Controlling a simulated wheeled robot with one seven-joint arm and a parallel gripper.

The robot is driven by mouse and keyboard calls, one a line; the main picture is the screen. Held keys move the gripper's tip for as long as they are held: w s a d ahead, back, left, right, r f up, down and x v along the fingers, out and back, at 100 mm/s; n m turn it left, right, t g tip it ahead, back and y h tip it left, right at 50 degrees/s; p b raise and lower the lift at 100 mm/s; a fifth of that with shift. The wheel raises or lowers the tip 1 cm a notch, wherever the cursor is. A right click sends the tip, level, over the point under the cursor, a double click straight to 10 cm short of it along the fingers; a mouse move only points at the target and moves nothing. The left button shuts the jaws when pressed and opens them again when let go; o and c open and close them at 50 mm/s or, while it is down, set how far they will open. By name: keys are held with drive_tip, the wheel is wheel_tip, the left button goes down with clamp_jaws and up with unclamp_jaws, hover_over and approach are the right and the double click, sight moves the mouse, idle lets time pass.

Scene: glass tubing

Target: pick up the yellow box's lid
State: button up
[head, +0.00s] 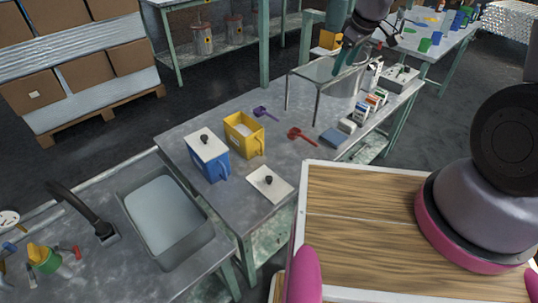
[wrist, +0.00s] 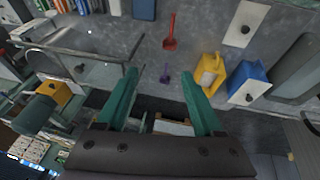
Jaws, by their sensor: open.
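The yellow box (head: 243,135) stands open-topped on the grey workbench, with pale contents inside. It also shows in the wrist view (wrist: 209,72). A loose white square lid (head: 269,183) with a black knob lies flat on the bench, in front of the yellow box; it also shows in the wrist view (wrist: 246,22). The blue box (head: 209,160) beside the yellow one has a similar white lid on top. My gripper (head: 346,58) is up at the back right, above the glass-topped stand, away from the lid. Its green fingers (wrist: 159,75) are apart with nothing between them.
The glass-topped stand (head: 327,69) stands on thin legs at the bench's back. A purple scoop (head: 264,113), a red scoop (head: 301,135) and a blue block (head: 333,138) lie on the bench. A sink (head: 168,215) is at left. The bench around the loose lid is clear.

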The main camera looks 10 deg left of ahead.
drive_tip(key=s+a+f+n+g+y, duration=0.1)
drive_tip(key=s+a+f+n, duration=0.1)
drive_tip(key=a+f, duration=0.35)
drive_tip(key=s+a+f+n+g, duration=0.1)
drive_tip(key=s+a+f+n, duration=0.15)
drive_tip(key=f, duration=0.55)
drive_tip(key=n+g+y, duration=0.2)
drive_tip(key=n, duration=0.2)
approach(269, 177)
drive_tip(key=x, duration=0.2)
drive_tip(key=shift+a+f, duration=0.15)
drive_tip(key=shift+a, duration=0.2)
drive_tip(key=shift+d+x, duration=0.15)
drive_tip(key=shift+x, duration=1.4)
drive_tip(key=shift+d+x, duration=0.1)
drive_tip(key=shift+x, duration=1.4)
drive_tip(key=shift+f, duration=0.1)
drive_tip(key=shift+c, duration=0.3)
clamp_jaws()
